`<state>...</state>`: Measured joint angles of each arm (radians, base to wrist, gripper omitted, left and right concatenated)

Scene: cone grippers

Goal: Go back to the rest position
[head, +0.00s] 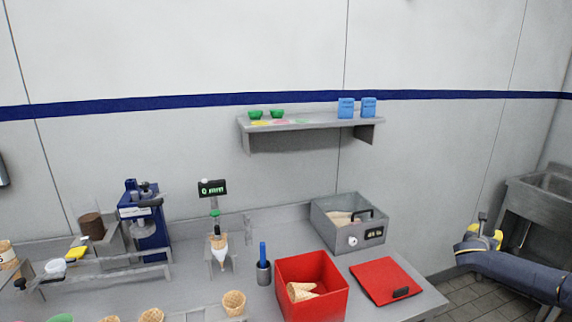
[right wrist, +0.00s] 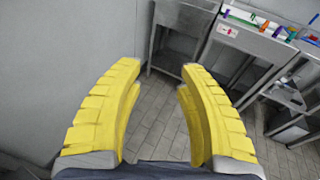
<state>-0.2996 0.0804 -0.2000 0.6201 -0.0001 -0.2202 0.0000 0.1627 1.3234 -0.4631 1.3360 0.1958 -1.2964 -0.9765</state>
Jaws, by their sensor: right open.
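My right gripper (head: 487,232) is at the right of the head view, beyond the counter's right end, over the floor. In the right wrist view its two yellow fingers (right wrist: 160,80) are spread apart with nothing between them, and tiled floor shows through the gap. My left gripper does not show in either view.
The grey counter (head: 190,295) holds a red box (head: 325,275) with cones inside, a red lid (head: 385,278), a grey bin (head: 335,232) and a blue machine (head: 150,235). A shelf (head: 310,124) is on the wall. A metal sink (head: 540,210) stands at the far right.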

